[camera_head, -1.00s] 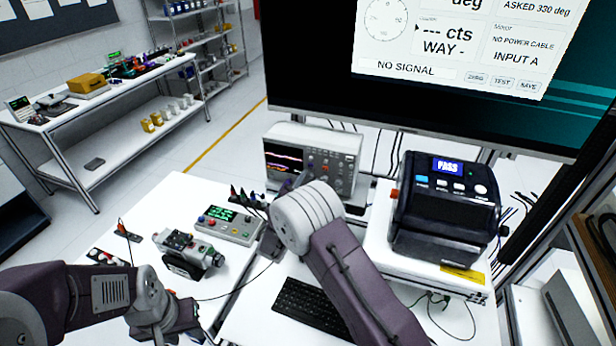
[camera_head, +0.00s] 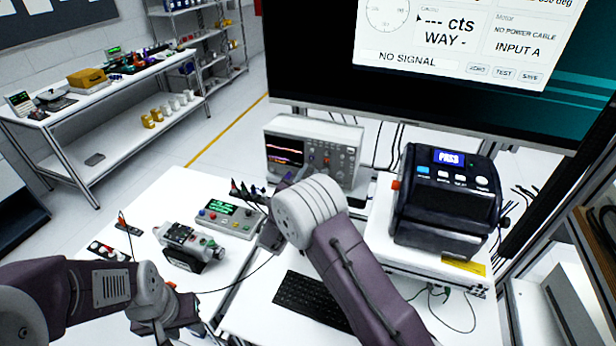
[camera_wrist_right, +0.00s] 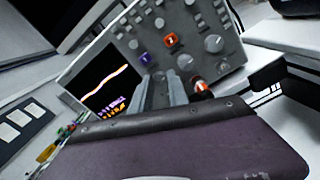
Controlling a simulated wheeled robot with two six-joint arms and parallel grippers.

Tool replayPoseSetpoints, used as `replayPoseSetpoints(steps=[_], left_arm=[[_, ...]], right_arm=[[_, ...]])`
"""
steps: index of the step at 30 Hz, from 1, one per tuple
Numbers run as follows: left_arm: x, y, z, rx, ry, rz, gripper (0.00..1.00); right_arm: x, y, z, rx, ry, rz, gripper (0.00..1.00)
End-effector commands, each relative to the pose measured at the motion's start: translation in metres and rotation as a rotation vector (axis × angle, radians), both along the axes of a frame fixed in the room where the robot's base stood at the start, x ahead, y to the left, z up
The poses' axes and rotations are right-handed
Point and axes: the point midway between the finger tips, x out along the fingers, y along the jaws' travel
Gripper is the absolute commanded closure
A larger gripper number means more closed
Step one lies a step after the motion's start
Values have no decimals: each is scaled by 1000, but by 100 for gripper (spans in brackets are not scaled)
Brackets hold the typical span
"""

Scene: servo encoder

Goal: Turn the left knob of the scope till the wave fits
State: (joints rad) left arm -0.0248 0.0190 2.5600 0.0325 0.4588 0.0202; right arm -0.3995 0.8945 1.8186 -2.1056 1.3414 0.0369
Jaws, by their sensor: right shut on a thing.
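The scope (camera_head: 340,140) is a pale box with a dark screen (camera_head: 285,152) at its left and knobs and coloured buttons at its right. In the right wrist view the tilted scope screen (camera_wrist_right: 105,85) shows an orange wave line. My right gripper (camera_wrist_right: 158,76) is at the scope's front panel, its two fingers around a small knob (camera_wrist_right: 157,76) at the lower left of the panel, shut on it. The fingers hide part of that knob. My left gripper (camera_head: 180,318) hangs low at the left, away from the scope; its jaws are not clear.
A black label printer (camera_head: 445,200) stands right of the scope. A keyboard (camera_head: 312,302) lies in front. A small meter box (camera_head: 230,217) and a motor unit (camera_head: 190,247) sit on the left table, with cables between. A large monitor (camera_head: 330,60) hangs behind, reading NO SIGNAL.

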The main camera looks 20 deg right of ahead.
Motion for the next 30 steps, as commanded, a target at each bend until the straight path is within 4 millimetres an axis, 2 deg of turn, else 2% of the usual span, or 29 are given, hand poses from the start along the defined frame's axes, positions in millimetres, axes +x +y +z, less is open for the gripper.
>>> replayPoseSetpoints(steps=[15, 30], left_arm=[[0, 0, -12, 0, 0, 0, 62], [0, 0, -13, 0, 0, 0, 62]], right_arm=[[0, 0, 1, -241, 160, -2, 100], [0, 0, 1, -280, 187, -2, 100]])
